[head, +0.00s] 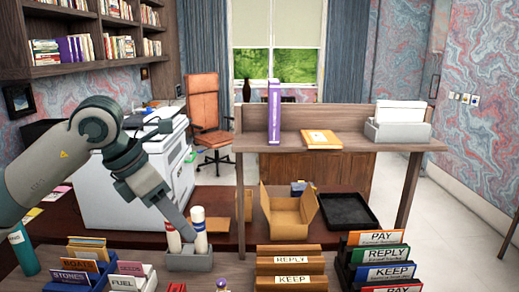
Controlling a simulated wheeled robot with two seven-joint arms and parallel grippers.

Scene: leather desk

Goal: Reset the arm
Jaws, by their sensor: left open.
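My left arm comes in from the left, and its gripper (184,228) points down at the grey holder (190,262) on the front desk. The gripper is open. Its tips are small here and overlap the two upright cylinders in the holder, one white and red (173,240), one white and blue (199,232). I cannot tell whether the tips touch either one. My right gripper is not in view.
A wooden shelf (340,143) bears a purple book (274,110), an orange book (322,139) and a grey card box (397,130). Below are an open cardboard box (290,212) and a black tray (346,211). Labelled sorters (292,262) and a teal bottle (24,250) line the front.

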